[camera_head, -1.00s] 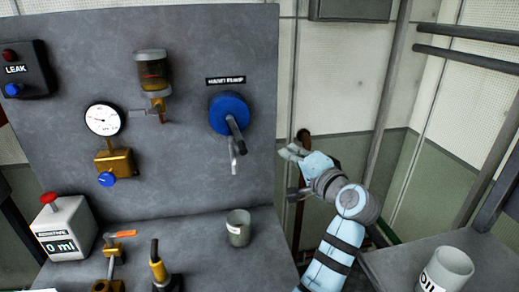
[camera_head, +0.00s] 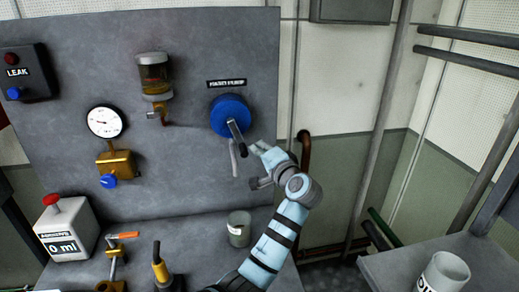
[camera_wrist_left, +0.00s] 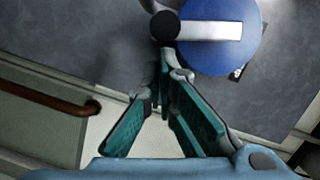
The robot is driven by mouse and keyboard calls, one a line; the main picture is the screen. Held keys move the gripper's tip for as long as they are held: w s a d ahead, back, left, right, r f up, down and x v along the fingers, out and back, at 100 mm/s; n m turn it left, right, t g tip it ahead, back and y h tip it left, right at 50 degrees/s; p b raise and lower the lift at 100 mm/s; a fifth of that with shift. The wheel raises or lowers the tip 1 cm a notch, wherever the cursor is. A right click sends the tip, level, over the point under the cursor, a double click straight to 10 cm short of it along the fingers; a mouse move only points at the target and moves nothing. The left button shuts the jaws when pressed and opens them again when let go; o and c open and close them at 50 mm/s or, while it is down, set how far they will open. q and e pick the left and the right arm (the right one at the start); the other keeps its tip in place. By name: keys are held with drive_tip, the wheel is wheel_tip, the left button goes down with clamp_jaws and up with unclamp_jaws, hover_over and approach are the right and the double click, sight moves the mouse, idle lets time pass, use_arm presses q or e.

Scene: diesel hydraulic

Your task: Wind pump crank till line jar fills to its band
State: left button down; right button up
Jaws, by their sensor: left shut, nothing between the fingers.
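The hand pump (camera_head: 228,115) is a blue disc on the grey panel. Its grey crank arm ends in a dark handle (camera_head: 240,146), pointing down and slightly right. In the left wrist view, the blue disc (camera_wrist_left: 235,60) and the handle's dark round end (camera_wrist_left: 165,26) show ahead of the fingers. The line jar (camera_head: 154,75) is a glass cup on the panel with amber fluid in it; I cannot make out its band clearly. My left gripper (camera_head: 258,150) is just right of the handle, apparently apart from it. Its teal fingers (camera_wrist_left: 172,75) are shut and empty. My right gripper is out of view.
A pressure gauge (camera_head: 105,121), a brass valve (camera_head: 116,165) and a leak box (camera_head: 22,74) are left on the panel. A grey cup (camera_head: 239,229) stands on the bench below the crank. An additive box (camera_head: 66,232) is at left. A brown pipe (camera_head: 305,150) runs right of the panel.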

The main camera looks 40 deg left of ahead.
use_arm(q)
drive_tip(key=shift+s+a+f+m+p, duration=0.2)
drive_tip(key=shift+f+m+p, duration=0.25)
drive_tip(key=shift+m, duration=0.15)
idle(0.3)
drive_tip(key=shift+s+a+f+m+t+y+p, duration=0.1)
drive_tip(key=shift+s+a+f+m+y+p, duration=0.15)
drive_tip(key=shift+s+a+m+p, duration=0.35)
drive_tip(key=shift+s+a+f+m+t+y+p, duration=0.15)
drive_tip(key=shift+s+f+m+p, duration=0.2)
drive_tip(key=shift+m, duration=0.5)
drive_tip(key=shift+s+a+f+m+t+y+p, duration=0.1)
drive_tip(key=shift+s+a+f+m+y+p, duration=0.15)
drive_tip(key=shift+m+p, duration=0.4)
